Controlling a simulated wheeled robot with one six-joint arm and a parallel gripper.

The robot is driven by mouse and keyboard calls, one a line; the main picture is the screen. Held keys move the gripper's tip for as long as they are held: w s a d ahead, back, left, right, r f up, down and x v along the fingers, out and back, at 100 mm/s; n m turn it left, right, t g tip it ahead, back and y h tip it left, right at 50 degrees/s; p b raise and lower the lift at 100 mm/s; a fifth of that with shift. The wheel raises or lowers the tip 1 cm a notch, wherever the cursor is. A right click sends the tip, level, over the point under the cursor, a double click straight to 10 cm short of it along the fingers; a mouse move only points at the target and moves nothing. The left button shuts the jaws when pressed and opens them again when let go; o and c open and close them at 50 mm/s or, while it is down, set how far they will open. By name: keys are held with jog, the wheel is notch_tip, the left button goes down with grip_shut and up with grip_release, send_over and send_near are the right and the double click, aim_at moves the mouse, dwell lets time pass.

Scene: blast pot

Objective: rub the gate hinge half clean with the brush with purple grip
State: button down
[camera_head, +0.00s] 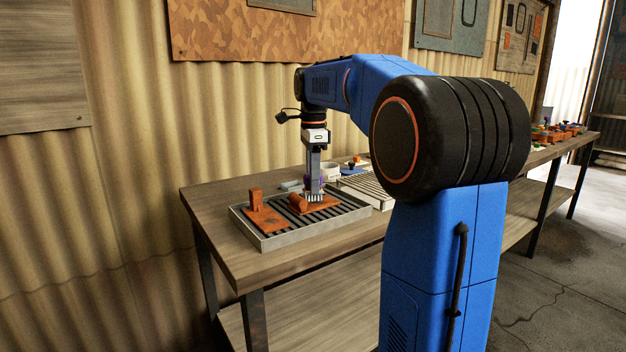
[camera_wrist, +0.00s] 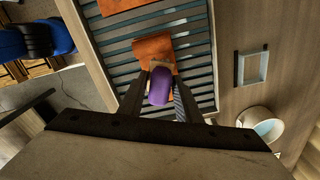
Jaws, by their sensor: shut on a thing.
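My gripper (camera_head: 314,172) points down over the slatted tray, shut on the brush with the purple grip (camera_wrist: 160,86). The plate's visible surface is orange-brown.
A second rusty piece with an upright block (camera_head: 264,217) lies at the left of the slatted tray (camera_head: 268,243). A pale slatted rack (camera_head: 367,188) stands to the right. A grey frame (camera_wrist: 252,68) and a white cup (camera_wrist: 268,126) are beside the tray. The table's left end is clear.

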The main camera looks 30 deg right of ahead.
jog(key=shift+f, duration=0.75)
dwell(0.3)
jog(key=shift+d+r, duration=0.1)
jog(key=shift+d, duration=1.9)
jog(key=shift+a, duration=2.05)
jog(key=shift+d+f, duration=0.2)
jog(key=shift+d, duration=1.8)
jog(key=shift+d, duration=0.2)
jog(key=shift+a, duration=0.2)
